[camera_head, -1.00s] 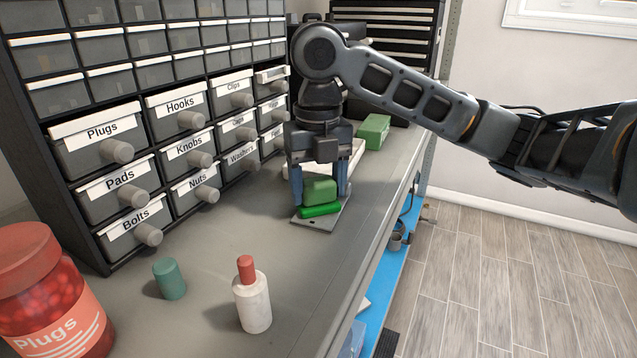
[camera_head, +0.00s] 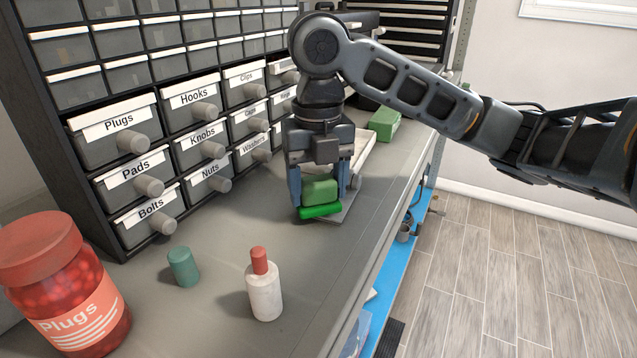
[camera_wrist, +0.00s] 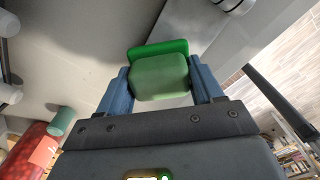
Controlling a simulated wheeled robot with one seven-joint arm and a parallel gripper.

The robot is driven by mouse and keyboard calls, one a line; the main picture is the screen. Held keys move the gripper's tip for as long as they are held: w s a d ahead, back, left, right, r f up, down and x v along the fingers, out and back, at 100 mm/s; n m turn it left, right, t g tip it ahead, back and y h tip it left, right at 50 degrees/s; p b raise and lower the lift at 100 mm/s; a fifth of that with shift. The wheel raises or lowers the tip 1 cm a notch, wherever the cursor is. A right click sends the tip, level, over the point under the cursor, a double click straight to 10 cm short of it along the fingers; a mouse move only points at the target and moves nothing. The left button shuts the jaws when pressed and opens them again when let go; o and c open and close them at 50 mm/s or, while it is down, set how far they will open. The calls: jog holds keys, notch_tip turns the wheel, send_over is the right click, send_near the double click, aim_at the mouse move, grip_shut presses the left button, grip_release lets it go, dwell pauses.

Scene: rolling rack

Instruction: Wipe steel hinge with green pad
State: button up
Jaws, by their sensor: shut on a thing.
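My gripper (camera_head: 320,196) is low over the bench, its blue fingers shut on the pale green block of the green pad (camera_head: 320,210). The pad has a brighter green strip along its lower front edge. It shows between the fingers in the wrist view (camera_wrist: 160,75). The flat grey steel hinge (camera_head: 346,205) lies on the bench under and right of the pad, partly hidden by it and the gripper. In the wrist view the hinge plate (camera_wrist: 192,28) runs beyond the pad, with a rounded barrel at its far end. The pad overlaps the hinge's near-left part; contact is unclear.
A drawer cabinet (camera_head: 134,190) with labelled drawers and protruding knobs stands left. A red Plugs jar (camera_head: 70,290), a teal cylinder (camera_head: 183,267) and a white bottle with red cap (camera_head: 264,288) stand in front. A green box (camera_head: 384,124) is behind. The bench edge drops off right.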

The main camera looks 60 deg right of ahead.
jog(key=shift+r+p, duration=1.85)
jog(key=shift+r, duration=0.8)
notch_tip(320, 180, up, 3)
jog(key=p, duration=0.2)
jog(key=shift+d+p, duration=0.1)
jog(key=shift+p, duration=0.2)
